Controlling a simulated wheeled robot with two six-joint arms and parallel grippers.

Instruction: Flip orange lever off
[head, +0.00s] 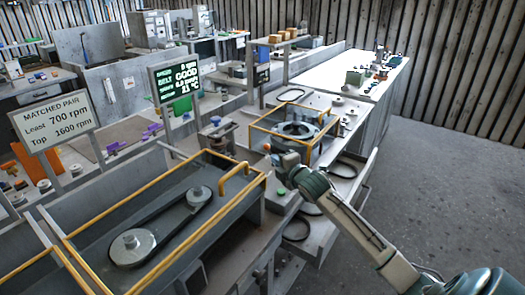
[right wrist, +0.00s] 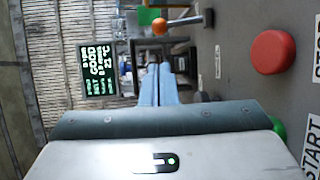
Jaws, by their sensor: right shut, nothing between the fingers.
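The orange lever shows in the right wrist view as a round orange knob (right wrist: 159,27) on a grey rod. The rod runs right from the knob to a pivot on a grey panel (right wrist: 235,75). My right gripper (right wrist: 158,70) is shut and empty, its two blue fingers side by side. In that picture its fingertips lie just below the knob, with a small visible gap; the depth between them is hard to tell. In the head view my right gripper (head: 276,156) is beside the machine's control side, and its fingers are mostly hidden. My left gripper is not in view.
The panel carries a red button (right wrist: 273,52) by a STOP label and a green button (right wrist: 279,128) by a START label. A display (right wrist: 98,71) reads GOOD. An orange-railed belt housing (head: 165,225) and a railed blower housing (head: 300,127) flank the gripper. Open floor (head: 440,170) lies right.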

